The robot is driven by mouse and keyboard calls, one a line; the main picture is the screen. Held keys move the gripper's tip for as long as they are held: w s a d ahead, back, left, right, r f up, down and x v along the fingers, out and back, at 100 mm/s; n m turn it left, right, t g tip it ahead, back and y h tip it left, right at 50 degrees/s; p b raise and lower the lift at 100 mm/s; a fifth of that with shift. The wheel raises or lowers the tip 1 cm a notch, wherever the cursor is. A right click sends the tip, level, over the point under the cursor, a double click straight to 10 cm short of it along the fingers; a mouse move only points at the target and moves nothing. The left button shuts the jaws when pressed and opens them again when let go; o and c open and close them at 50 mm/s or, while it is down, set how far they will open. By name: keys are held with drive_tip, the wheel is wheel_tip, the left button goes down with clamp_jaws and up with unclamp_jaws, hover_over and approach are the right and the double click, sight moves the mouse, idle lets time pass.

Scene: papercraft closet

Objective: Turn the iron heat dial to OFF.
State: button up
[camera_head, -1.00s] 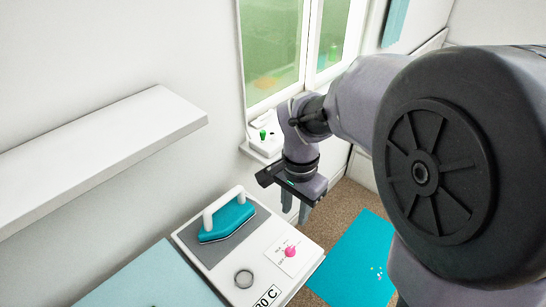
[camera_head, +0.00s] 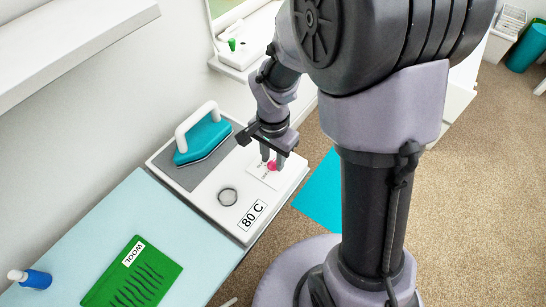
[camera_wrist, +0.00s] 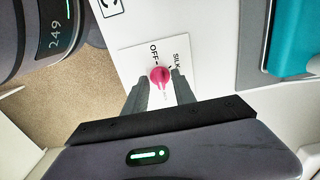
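The heat dial is a small pink knob (camera_wrist: 160,76) on a white label card (camera_wrist: 135,62) marked OFF and SILK; other lettering is partly hidden. The dial (camera_head: 272,166) also shows in the head view, near the right edge of the white ironing station (camera_head: 222,211). My gripper (camera_wrist: 160,78) is open over the card, one finger on each side of the knob; I cannot tell whether they touch it. It shows pointing down in the head view (camera_head: 272,160). I cannot tell which mark the dial points to. The teal iron (camera_head: 203,138) rests on its grey pad.
An "80 C" sign (camera_head: 253,214) and a round ring (camera_head: 228,196) lie on the station. A green WOOL cloth (camera_head: 135,275) and a blue bottle (camera_head: 36,279) are on the pale blue board at left. A white shelf (camera_head: 70,40) juts out above.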

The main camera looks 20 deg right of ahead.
clamp_jaws()
